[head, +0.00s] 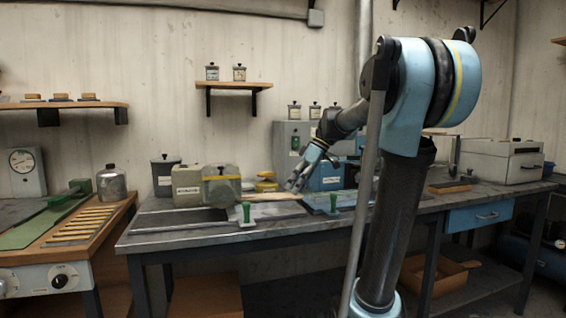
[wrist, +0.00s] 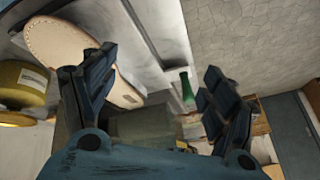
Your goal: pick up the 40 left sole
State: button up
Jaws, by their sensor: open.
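A tan sole with stitch holes along its rim (wrist: 62,50) shows at the upper left of the wrist view, lying on a light grey metal surface. In the head view a flat pale sole (head: 272,197) lies on the workbench, just left of my gripper. I cannot read any size mark on it. My gripper (head: 297,186) is over the bench with its fingers pointing down and left. In the wrist view my gripper (wrist: 150,95) is open with nothing between its fingers. Its left finger overlaps the sole's edge in the picture; I cannot tell whether they touch.
A grey-green machine (head: 221,184) stands left of the sole. A yellow round container (head: 266,182) is behind it. A blue-grey box (head: 325,177) is behind my gripper.

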aim_at(248, 197)
jog(key=w+a+r+n+g+y, duration=0.1)
jog(key=w+a+r+n, duration=0.3)
jog(key=w, duration=0.7)
notch_tip(248, 197, up, 4)
jog(key=n+y, duration=0.1)
jog(key=n, duration=0.1)
jog(key=shift+f+n, duration=0.15)
jog(key=shift+n, duration=0.15)
jog(key=shift+w+a+f, duration=0.1)
jog(key=x, duration=1.7)
jog(key=shift+s+a, duration=0.3)
jog(key=shift+s, duration=0.05)
jog(key=c, duration=1.2)
